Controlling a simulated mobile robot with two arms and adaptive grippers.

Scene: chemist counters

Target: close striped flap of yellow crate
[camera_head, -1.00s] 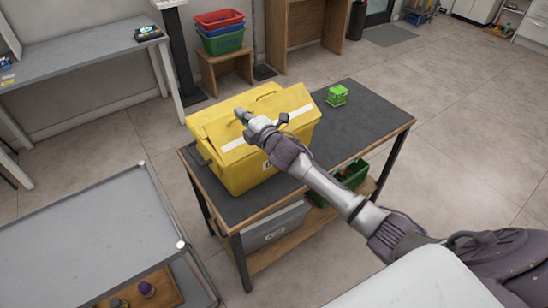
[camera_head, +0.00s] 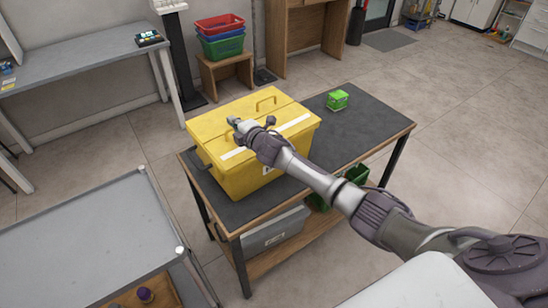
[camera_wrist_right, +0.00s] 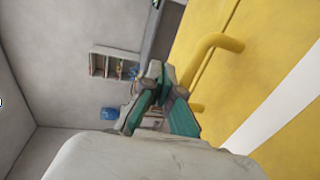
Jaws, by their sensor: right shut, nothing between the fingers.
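The yellow crate (camera_head: 240,178) stands on the dark-topped table. Its striped flap (camera_head: 292,121), yellow with a white stripe, lies about level with the other flap (camera_head: 222,118), so the top looks closed. My right gripper (camera_head: 236,122) is shut and empty over the top of the crate, near the middle seam; I cannot tell whether it touches. In the right wrist view the gripper (camera_wrist_right: 160,100) shows beside a yellow handle (camera_wrist_right: 212,48) and the white stripe. My left gripper is not in view.
A small green box (camera_head: 337,100) sits behind and right of the crate on the table (camera_head: 365,125). A grey bin (camera_head: 275,232) and a green crate are on the shelf below. A grey cart (camera_head: 100,235) stands at the left front.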

